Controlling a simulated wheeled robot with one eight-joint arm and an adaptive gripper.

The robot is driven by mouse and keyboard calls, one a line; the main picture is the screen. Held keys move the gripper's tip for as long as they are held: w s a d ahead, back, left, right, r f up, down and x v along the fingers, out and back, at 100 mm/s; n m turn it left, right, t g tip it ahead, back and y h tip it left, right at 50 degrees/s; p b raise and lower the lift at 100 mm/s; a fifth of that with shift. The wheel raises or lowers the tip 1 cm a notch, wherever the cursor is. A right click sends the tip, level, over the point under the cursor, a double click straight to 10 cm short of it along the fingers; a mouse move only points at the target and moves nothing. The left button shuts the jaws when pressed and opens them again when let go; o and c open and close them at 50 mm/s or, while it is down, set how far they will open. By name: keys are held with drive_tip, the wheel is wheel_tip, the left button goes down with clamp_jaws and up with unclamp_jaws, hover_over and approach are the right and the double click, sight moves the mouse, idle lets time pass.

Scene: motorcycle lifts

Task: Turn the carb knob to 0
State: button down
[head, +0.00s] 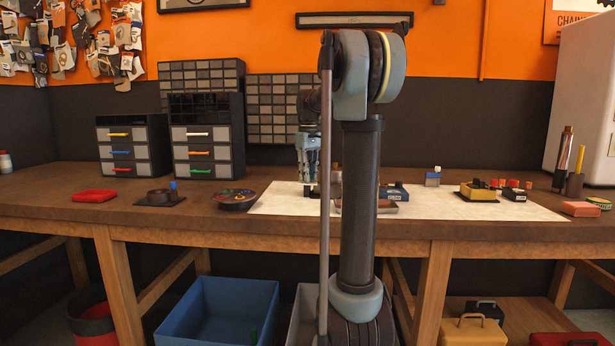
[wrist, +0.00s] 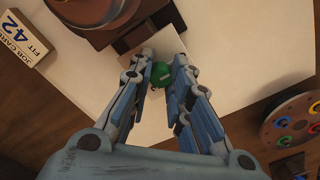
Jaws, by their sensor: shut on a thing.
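My gripper (wrist: 160,80) points down over the pale mat in the wrist view, its fingers closed around a small round green knob (wrist: 160,72). This may be the carb knob; its markings and pointer do not show. The knob is over or at a small beige plate (wrist: 148,42) beside a brown and dark round body (wrist: 105,12), cut off by the top edge. In the head view my gripper (head: 308,182) is low over the left part of the mat, left of my column. A small dark shape under the fingertips is too small to make out.
A job card block (wrist: 30,42) reading "FIT 42" lies at left in the wrist view. A round dish (head: 238,200) with coloured rings is left of the mat (head: 425,208). A red tray (head: 95,196) and drawer cabinets (head: 207,135) stand farther left.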

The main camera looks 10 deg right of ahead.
drive_tip(key=shift+w, duration=0.1)
idle(0.3)
drive_tip(key=c, duration=1.5)
unclamp_jaws()
drive_tip(key=shift+o, duration=0.2)
drive_tip(key=shift+r, duration=0.1)
wheel_tip(320, 180, up, 12)
